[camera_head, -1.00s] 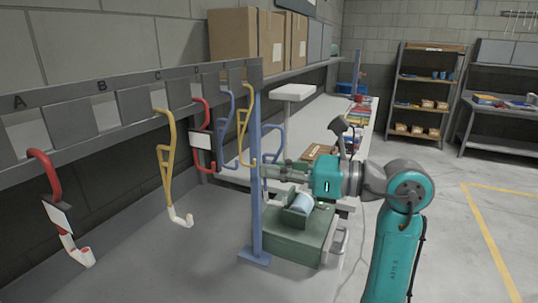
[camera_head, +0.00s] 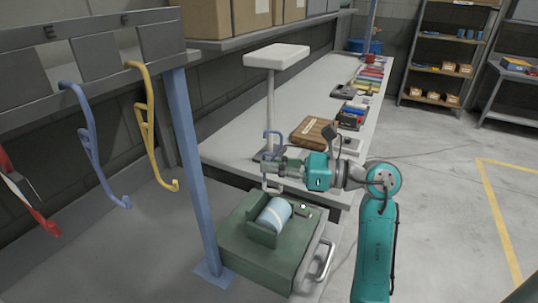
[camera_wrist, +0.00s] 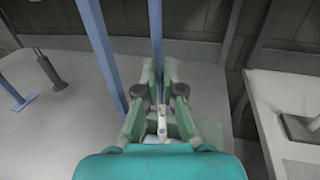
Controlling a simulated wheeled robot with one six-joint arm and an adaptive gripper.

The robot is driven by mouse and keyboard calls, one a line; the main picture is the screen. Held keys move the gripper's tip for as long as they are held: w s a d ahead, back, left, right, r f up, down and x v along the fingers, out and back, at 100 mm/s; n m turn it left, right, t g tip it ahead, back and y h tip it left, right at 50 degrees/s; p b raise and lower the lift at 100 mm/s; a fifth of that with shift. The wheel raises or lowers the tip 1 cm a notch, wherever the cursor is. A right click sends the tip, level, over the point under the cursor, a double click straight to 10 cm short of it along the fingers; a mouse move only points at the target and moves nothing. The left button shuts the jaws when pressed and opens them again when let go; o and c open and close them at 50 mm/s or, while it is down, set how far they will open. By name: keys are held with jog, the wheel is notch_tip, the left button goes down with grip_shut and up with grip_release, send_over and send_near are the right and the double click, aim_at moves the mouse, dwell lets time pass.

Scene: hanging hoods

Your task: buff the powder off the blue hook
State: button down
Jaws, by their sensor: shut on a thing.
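My gripper (camera_head: 272,168) is shut on a blue hook (camera_head: 273,137), which hangs upright in its jaws. Its lower end is whitish and hangs just above and behind a pale blue roller (camera_head: 274,214) on a green box-shaped unit (camera_head: 238,236). I cannot tell if hook and roller touch. In the wrist view, the hook's blue shaft (camera_wrist: 157,35) runs between the fingers of my gripper (camera_wrist: 160,95), with its pale end showing lower down. A second blue hook (camera_head: 96,148) hangs from the rail at the left.
A blue post (camera_head: 189,160) stands left of the green unit. Yellow (camera_head: 150,115) and red (camera_head: 22,195) hooks hang on the rail (camera_head: 90,65). A bench (camera_head: 230,143) behind carries a white-topped stand (camera_head: 276,57) and a brown block (camera_head: 313,131). Floor at the right is clear.

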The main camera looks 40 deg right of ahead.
jog(key=shift+w+d+f, duration=0.1)
jog(key=shift+d+f, duration=0.05)
jog(key=shift+f, duration=1.3)
jog(key=shift+w+d+f, duration=0.1)
jog(key=shift+d+f, duration=0.05)
jog(key=shift+f, duration=1.25)
jog(key=shift+f, duration=0.3)
dwell(1.2)
notch_tip(320, 180, up, 6)
dwell(0.9)
jog(key=shift+s, duration=0.1)
dwell(0.4)
